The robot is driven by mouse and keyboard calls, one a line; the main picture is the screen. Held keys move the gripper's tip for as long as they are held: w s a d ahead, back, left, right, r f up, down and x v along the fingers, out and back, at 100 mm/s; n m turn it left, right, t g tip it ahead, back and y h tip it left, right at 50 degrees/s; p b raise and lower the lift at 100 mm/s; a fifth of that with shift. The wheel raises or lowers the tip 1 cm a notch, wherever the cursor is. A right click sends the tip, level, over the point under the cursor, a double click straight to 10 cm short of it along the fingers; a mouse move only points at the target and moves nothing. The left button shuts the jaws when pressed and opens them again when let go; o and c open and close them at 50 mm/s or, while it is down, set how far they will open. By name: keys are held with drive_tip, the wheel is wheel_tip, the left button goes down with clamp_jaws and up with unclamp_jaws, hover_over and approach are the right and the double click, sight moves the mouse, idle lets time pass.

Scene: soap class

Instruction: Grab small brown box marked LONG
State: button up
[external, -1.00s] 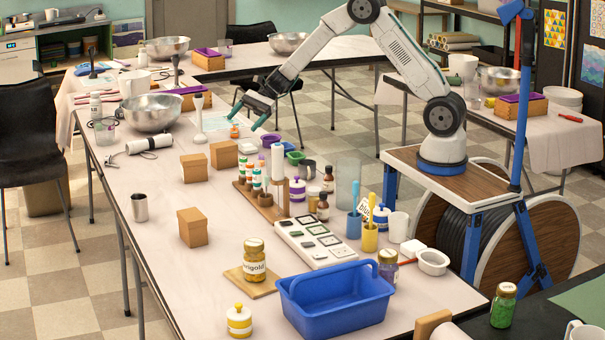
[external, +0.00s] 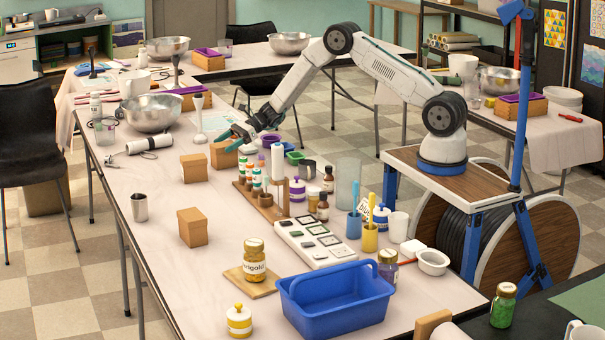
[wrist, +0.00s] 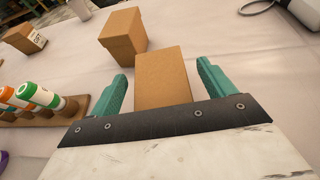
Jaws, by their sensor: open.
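Three small brown boxes stand on the table. One box (external: 223,156) is right beneath my gripper (external: 231,138); in the wrist view this box (wrist: 163,82) shows between the two teal fingers, which are open. I cannot tell whether the fingertips are beside its walls or still above it. A second box (external: 194,168) stands just left of it and shows beyond it in the wrist view (wrist: 122,38). A third box (external: 192,228) stands nearer the front; in the wrist view (wrist: 22,38) it has a white label too small to read. No LONG marking is readable.
A wooden rack of bottles (external: 262,205) stands to the right of the boxes, close to my left finger in the wrist view (wrist: 45,115). A white cylinder with a cord (external: 148,145) lies left of them. The table between the third box and the metal cup (external: 140,207) is clear.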

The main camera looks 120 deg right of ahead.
drive_tip(key=shift+w+f, duration=0.3)
drive_tip(key=shift+w, duration=0.35)
drive_tip(key=c, duration=1.1)
drive_tip(key=shift+c, duration=0.2)
drive_tip(key=shift+r, duration=0.15)
